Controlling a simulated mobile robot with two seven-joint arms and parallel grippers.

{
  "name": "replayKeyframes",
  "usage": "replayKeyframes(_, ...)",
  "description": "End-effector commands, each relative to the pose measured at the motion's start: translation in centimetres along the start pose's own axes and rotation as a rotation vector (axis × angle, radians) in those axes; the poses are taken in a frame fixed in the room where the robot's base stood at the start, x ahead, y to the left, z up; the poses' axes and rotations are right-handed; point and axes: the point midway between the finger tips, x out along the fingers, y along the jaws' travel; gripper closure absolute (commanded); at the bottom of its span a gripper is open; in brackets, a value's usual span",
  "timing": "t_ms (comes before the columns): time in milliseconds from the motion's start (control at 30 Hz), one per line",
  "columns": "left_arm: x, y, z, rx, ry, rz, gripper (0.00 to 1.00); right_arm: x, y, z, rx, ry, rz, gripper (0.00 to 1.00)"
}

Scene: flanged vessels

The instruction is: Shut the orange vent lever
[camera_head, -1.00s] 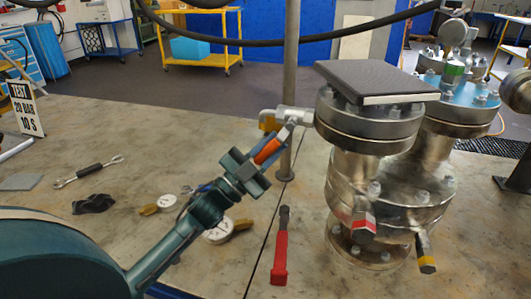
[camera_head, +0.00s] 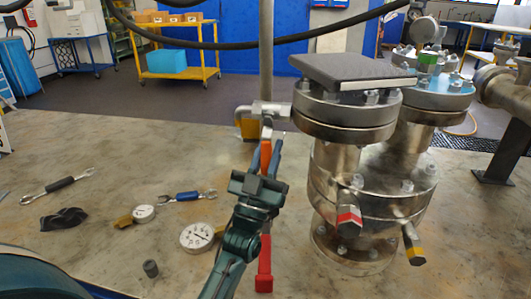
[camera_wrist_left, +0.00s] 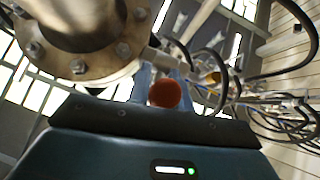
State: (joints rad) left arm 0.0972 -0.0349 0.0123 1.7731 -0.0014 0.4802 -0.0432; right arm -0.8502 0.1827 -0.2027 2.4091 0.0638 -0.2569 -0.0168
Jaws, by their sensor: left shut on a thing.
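The orange vent lever (camera_head: 265,156) hangs from a small valve fitting (camera_head: 262,110) at the left side of the near vessel's top flange. In the head view it points nearly straight down. My left gripper (camera_head: 271,158) is shut on the lever, with its fingers either side of it. In the left wrist view the lever's round orange end (camera_wrist_left: 165,93) sits between the fingers. The near flanged vessel (camera_head: 335,165) stands just right of the gripper. The gripper hides the lever's lower part. My right gripper is in neither view.
A red-handled tool (camera_head: 264,270) lies partly hidden behind my left gripper. Gauges (camera_head: 197,236), spanners (camera_head: 60,185) and a black cloth-like piece (camera_head: 64,219) lie on the table's left. A flat dark plate (camera_head: 350,71) rests atop the near vessel. A pole (camera_head: 266,50) rises behind the fitting.

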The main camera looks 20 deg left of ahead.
Motion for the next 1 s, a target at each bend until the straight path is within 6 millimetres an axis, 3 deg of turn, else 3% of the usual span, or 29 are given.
replayKeyframes(467, 0.12, 0.15, -0.09, -0.013, 0.005, -0.008, 1.00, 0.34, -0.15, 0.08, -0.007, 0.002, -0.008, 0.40)
replayKeyframes(500, 0.12, 0.16, -0.09, -0.013, 0.005, -0.008, 0.76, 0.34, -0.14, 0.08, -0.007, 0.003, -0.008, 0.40)
replayKeyframes(700, 0.09, 0.12, -0.06, -0.010, 0.004, -0.008, 0.59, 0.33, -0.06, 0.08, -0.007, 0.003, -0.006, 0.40)
replayKeyframes(1000, -0.16, 0.08, 0.01, -0.008, 0.002, -0.007, 0.57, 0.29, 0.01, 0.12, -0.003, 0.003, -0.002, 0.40)
